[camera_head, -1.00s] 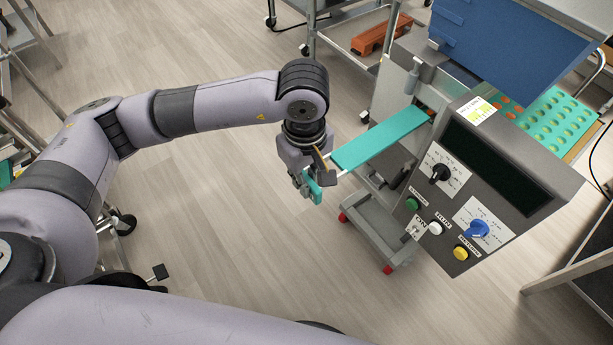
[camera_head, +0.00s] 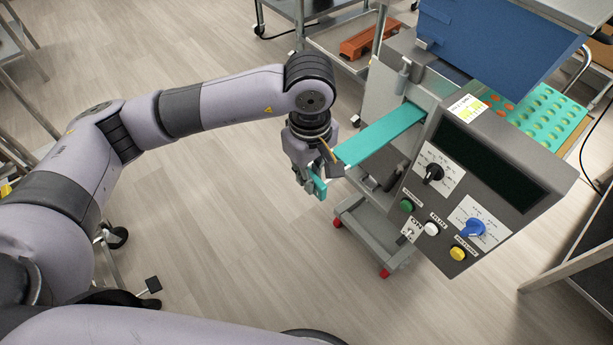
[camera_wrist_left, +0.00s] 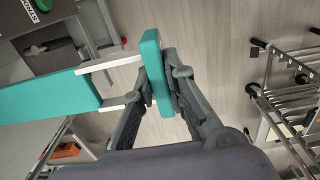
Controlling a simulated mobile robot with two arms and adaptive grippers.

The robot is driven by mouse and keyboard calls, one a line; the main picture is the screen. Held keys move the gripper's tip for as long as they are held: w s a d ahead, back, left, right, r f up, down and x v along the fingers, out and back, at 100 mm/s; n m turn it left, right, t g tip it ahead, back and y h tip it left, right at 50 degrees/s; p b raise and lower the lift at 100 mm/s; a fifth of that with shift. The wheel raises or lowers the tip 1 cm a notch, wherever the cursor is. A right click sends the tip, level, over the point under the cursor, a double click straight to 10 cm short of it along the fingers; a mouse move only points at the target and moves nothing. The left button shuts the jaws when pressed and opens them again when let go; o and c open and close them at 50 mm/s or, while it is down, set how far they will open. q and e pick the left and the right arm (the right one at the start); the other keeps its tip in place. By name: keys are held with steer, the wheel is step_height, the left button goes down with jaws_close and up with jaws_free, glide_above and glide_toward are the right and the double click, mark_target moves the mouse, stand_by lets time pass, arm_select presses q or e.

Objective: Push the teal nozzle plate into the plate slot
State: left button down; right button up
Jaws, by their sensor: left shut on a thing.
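The teal nozzle plate (camera_head: 382,136) is a long flat strip. Its far end is inside the plate slot (camera_head: 424,103) in the side of the grey machine, and its near part sticks out toward my left arm. Pale rods join the plate to a teal handle bar (camera_head: 318,186). My left gripper (camera_head: 311,178) is shut on this handle. In the left wrist view the handle (camera_wrist_left: 153,72) is between the fingers (camera_wrist_left: 156,82), with the plate (camera_wrist_left: 45,97) extending left. The slot's inside is hidden. My right gripper is not in view.
The machine's control panel (camera_head: 468,180), with knobs and buttons, stands right of the plate. A blue hopper (camera_head: 500,45) is above, and a teal mould tray (camera_head: 540,115) lies behind. A cart with an orange item (camera_head: 368,40) is at the back. Floor in front is open.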

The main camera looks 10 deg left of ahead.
mark_target(389, 127)
arm_select(q)
steer(key=shift+w+d+b, duration=0.85)
steer(key=shift+w+d, duration=0.35)
steer(key=shift+w, duration=0.35)
steer(key=shift+w+d+b, duration=0.9)
steer(key=shift+w+d, duration=0.3)
steer(key=shift+w, duration=0.3)
steer(key=shift+w+d+b, duration=0.85)
steer(key=shift+w+d, duration=0.35)
steer(key=shift+w, duration=0.35)
steer(key=shift+w+d+b, duration=0.3)
steer(key=shift+w+d, duration=0.55)
steer(key=shift+w, duration=0.25)
steer(key=shift+w+d+b, duration=0.3)
steer(key=shift+w+d, duration=0.55)
steer(key=shift+w, duration=0.25)
steer(key=shift+w+d, duration=0.85)
steer(key=shift+w, duration=0.2)
steer(key=shift+w+d, duration=0.8)
steer(key=shift+w, duration=0.2)
steer(key=c, duration=1.5)
jaws_free()
steer(key=shift+c, duration=0.2)
steer(key=shift+a, duration=0.1)
step_height(389, 127, up, 12)
steer(key=shift+s, duration=0.15)
